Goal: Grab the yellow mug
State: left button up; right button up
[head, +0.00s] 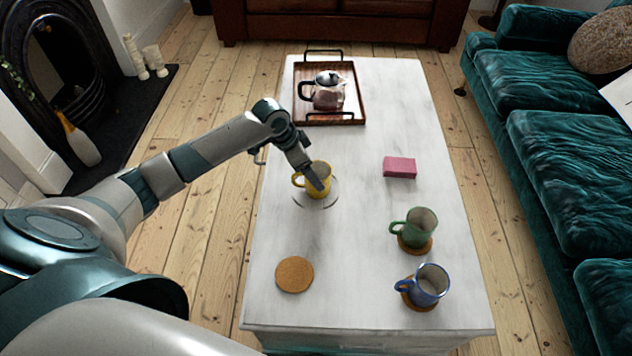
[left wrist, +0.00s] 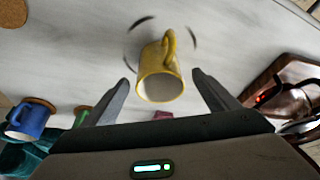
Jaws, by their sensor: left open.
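The yellow mug (head: 319,178) stands on a pale round saucer (head: 310,202) at the left middle of the table, its handle to the left. My left gripper (head: 316,180) is over the mug and hides part of it in the head view. In the left wrist view, the yellow mug (left wrist: 160,82) lies between and slightly beyond the two open fingertips of my left gripper (left wrist: 161,78), with a gap on each side. The left gripper is open and holds nothing. My right gripper is not in view.
A green mug (head: 421,224) and blue mug (head: 431,283) stand on cork coasters at right. An empty coaster (head: 294,275) lies front left. A pink sponge (head: 400,167) lies right of the yellow mug.

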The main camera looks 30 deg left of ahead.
aim_at(323, 169)
pick_arm(q)
jog(key=x, duration=0.3)
jog(key=shift+w+d+f, duration=0.1)
jog(key=shift+d, duration=0.1)
jog(key=shift+w+d+f, duration=0.1)
jog(key=shift+w+f, duration=0.05)
jog(key=shift+f, duration=0.3)
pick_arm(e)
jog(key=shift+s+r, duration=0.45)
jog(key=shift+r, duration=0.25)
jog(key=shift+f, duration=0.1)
